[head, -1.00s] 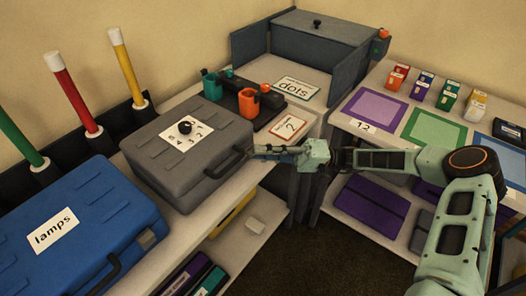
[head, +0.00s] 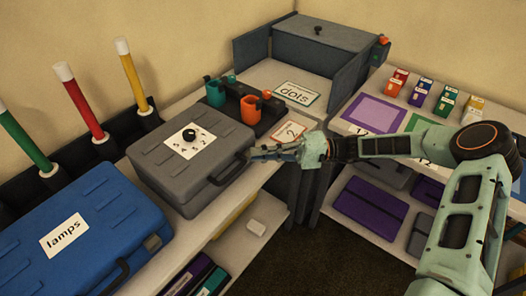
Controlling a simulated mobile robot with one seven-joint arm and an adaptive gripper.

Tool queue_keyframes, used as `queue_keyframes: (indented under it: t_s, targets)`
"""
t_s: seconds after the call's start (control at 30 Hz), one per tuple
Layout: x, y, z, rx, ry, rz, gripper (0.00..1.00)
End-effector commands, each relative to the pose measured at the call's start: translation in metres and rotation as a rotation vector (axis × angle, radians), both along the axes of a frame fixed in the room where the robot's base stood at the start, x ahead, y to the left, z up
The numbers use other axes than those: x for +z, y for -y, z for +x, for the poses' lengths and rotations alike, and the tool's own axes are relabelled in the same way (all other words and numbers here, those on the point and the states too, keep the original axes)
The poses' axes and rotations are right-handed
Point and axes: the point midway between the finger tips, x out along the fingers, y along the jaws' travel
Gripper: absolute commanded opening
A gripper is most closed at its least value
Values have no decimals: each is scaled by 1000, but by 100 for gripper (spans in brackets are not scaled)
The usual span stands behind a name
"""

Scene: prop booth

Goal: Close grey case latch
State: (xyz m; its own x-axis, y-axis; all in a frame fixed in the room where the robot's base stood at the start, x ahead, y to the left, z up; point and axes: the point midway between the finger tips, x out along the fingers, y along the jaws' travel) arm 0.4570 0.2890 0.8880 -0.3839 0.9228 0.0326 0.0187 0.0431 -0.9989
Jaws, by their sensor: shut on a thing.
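The grey case (head: 160,170) lies closed on the left shelf top, with a black knob and a number card on its lid. Its dark handle (head: 231,170) is on the front side. The case latch is hidden or too small to make out by my fingers, at the right end of that side. My gripper (head: 262,154) reaches in from the right, level with the case front just right of the handle. Its fingers are shut on what appears to be the latch.
A blue case (head: 95,215) labelled "lamps" stands in front. Behind the grey case are a teal cup (head: 215,94), an orange cup (head: 250,108) and a "2" card (head: 291,124). Colored tubes stand left.

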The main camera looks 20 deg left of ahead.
Motion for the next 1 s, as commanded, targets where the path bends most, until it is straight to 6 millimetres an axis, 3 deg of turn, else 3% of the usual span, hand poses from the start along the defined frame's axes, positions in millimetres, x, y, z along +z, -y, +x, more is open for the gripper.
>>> queue_keyframes:
  t_s: [0.43,0.47,0.5,0.77,1.0]
  targets:
    - [2,-3,1,-2,-27,-59,0]
    - [2,-3,1,-2,-27,-59,10]
    - [2,-3,1,-2,-27,-58,14]
    - [2,-2,1,-1,-25,-57,14]
    - [2,21,11,-4,-24,-58,14]
